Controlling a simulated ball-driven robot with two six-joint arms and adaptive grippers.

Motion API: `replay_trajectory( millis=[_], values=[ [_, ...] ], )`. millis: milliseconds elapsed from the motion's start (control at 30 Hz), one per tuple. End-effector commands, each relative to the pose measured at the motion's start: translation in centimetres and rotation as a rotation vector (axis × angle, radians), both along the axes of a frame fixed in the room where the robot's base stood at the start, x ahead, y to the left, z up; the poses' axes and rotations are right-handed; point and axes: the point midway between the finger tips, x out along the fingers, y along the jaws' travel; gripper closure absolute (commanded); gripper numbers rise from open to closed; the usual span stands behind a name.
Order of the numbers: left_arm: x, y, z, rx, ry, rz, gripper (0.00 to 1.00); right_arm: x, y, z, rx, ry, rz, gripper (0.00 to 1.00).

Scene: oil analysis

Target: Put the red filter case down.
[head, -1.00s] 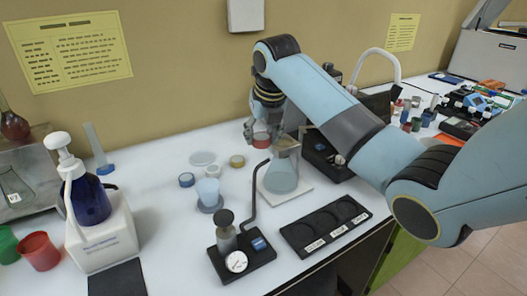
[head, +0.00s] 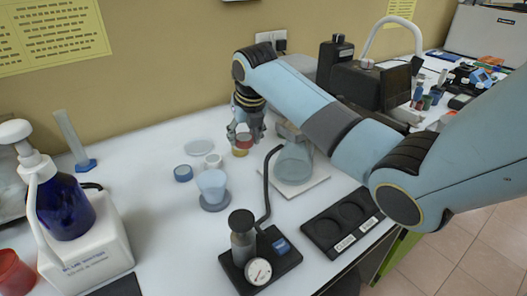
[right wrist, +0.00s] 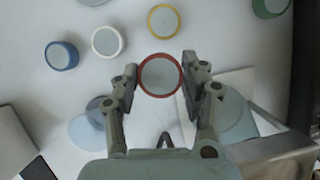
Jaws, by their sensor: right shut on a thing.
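The red filter case (head: 243,138) is a small round case with a red rim and pale face. It also shows in the right wrist view (right wrist: 160,75), between the two fingers. My right gripper (head: 245,133) is shut on it from above; the gripper also shows in the right wrist view (right wrist: 160,77). In the head view the case appears just behind and above the yellow-rimmed case (head: 240,152); in the wrist view the two are apart. The exact height over the white bench (head: 150,170) is hard to tell. My left gripper is not in view.
A white case (head: 214,160) and a blue case (head: 183,173) stand left of the yellow one. A cup (head: 212,185), a gauge stand (head: 245,245) and a black labelled tray (head: 343,222) stand nearer.

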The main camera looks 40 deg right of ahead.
Motion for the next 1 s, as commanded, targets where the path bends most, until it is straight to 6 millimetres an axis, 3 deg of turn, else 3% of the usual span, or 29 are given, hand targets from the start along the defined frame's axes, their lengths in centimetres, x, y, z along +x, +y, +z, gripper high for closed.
replay_trajectory(
  millis=[100, 467, 867, 900, 1000],
  values=[
    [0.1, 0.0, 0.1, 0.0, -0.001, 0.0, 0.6, -0.1, 0.0, -2.1, 0.0, 0.002, 0.0, 0.78],
    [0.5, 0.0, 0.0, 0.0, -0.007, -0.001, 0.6, 0.0, 0.0, -6.6, 0.0, 0.001, 0.0, 0.78],
    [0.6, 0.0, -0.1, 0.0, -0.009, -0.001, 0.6, 0.0, 0.0, -7.3, 0.0, -0.001, 0.0, 0.78],
    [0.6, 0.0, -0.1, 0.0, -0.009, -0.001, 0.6, 0.0, 0.0, -7.3, 0.0, -0.001, 0.0, 0.54],
    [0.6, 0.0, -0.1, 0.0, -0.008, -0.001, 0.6, 0.0, 0.0, -7.2, 0.0, -0.001, 0.0, 0.4]
  ],
)
